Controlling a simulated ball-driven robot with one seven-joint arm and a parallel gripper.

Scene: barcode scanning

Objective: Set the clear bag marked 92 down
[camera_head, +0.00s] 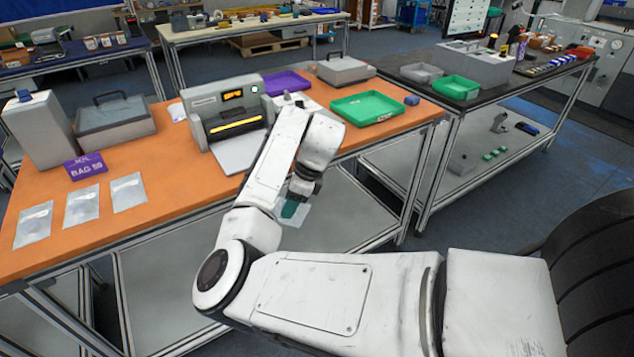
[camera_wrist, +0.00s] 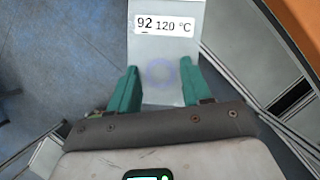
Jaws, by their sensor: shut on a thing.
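The clear bag marked 92 (camera_wrist: 166,52) is between the two green fingers of my gripper (camera_wrist: 162,90) in the wrist view. Its white label reads "92 120 °C". My gripper is shut on the bag's near end. In the head view, my gripper (camera_head: 291,208) hangs at the front edge of the orange table (camera_head: 190,190), and a pale part of the bag (camera_head: 300,212) shows beside the fingers. The wrist view shows floor on the left beneath the bag and the table edge at the upper right.
On the orange table stand a sealing machine (camera_head: 228,115) with a pale plate in front, a green tray (camera_head: 367,108), a purple tray (camera_head: 287,82) and a grey case (camera_head: 115,122). Several clear bags (camera_head: 82,205) lie at left by a purple sign (camera_head: 86,166). The front middle is bare.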

